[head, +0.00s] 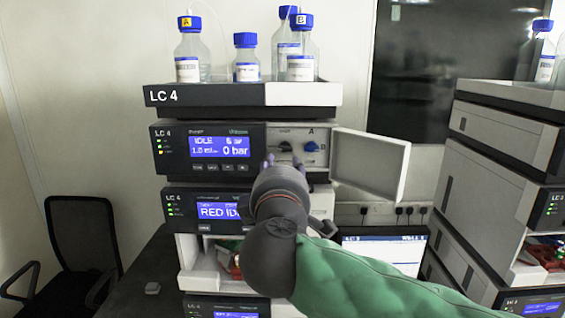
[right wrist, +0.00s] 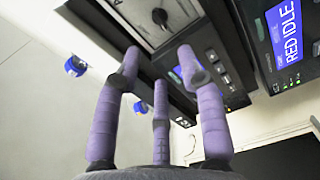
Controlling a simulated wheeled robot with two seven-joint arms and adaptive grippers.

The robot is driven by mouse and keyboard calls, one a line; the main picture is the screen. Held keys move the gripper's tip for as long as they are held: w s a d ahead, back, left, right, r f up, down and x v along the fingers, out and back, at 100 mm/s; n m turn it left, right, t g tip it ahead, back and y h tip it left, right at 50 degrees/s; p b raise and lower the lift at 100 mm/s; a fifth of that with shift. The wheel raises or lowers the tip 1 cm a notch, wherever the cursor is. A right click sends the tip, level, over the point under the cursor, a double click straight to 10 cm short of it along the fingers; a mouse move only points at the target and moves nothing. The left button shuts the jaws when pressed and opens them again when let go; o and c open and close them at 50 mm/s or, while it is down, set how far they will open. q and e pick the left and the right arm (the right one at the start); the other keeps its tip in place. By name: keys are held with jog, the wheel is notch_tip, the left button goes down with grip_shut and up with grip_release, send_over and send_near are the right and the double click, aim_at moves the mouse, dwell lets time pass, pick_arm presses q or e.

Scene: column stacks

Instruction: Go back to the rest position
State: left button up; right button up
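My right arm, in a green sleeve, reaches in from the lower right of the head view. Its right gripper (head: 269,160) is in front of the pump module (head: 172,170) of the LC 4 stack, just left of and below a black knob (head: 285,147). In the right wrist view, the purple fingers of the right gripper (right wrist: 160,70) stand apart with nothing between them. A dark knob (right wrist: 160,17) shows beyond the fingertips; I see no contact with it. My left gripper is in neither view.
A small panel door (head: 368,165) stands open to the right of the knobs. Bottles with blue caps (head: 190,55) stand on the top tray (head: 215,95). A second stack (head: 500,140) is at right, a chair (head: 82,240) at left.

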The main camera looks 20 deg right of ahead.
jog(key=shift+s+a, duration=0.1)
jog(key=shift+s, duration=0.2)
